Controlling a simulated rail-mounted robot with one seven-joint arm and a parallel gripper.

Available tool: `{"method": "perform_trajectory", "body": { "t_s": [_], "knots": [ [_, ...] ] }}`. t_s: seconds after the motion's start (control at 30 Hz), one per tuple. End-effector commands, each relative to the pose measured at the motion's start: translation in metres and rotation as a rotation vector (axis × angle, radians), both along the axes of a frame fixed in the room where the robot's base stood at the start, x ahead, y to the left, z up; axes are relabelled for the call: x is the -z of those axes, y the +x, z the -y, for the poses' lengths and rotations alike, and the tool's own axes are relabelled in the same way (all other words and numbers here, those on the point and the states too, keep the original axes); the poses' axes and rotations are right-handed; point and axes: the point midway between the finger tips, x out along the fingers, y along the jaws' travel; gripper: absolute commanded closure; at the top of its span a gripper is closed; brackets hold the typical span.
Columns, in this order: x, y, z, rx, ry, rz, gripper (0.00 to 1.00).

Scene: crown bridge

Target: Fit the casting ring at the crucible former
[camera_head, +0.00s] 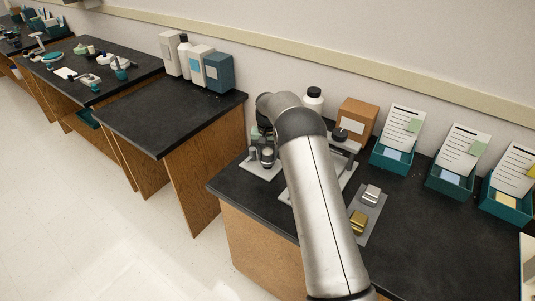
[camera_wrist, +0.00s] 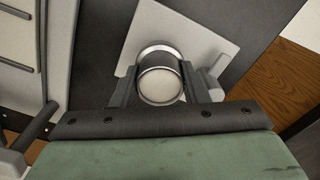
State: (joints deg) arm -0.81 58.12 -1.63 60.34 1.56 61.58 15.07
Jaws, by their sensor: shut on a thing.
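In the wrist view my gripper (camera_wrist: 159,82) is shut on the casting ring (camera_wrist: 160,84), a short metal cylinder with a pale round face towards the camera. One dark finger is on each side of it. The ring is over a light grey plate (camera_wrist: 143,25). A bright curved metal rim shows just beyond the ring; I cannot tell whether it belongs to the ring or to the crucible former. The former is not clearly seen, and contact below the ring is hidden. In the head view my arm covers much of this spot, with dark grey cylindrical parts (camera_head: 268,157) at the bench's left end.
A grey mat (camera_head: 376,212) holds a silver block (camera_head: 371,195) and a gold block (camera_head: 358,222). A brown box (camera_head: 357,116), a white bottle (camera_head: 313,99) and teal trays (camera_head: 391,160) stand behind.

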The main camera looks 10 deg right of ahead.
Motion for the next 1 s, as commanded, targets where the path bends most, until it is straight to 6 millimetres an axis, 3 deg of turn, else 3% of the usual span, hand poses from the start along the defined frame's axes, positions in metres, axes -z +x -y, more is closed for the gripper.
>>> {"method": "perform_trajectory", "body": {
  "t_s": [1.0],
  "knots": [
    [0.019,0.000,0.000,0.000,0.000,0.001,0.86]
  ]
}}
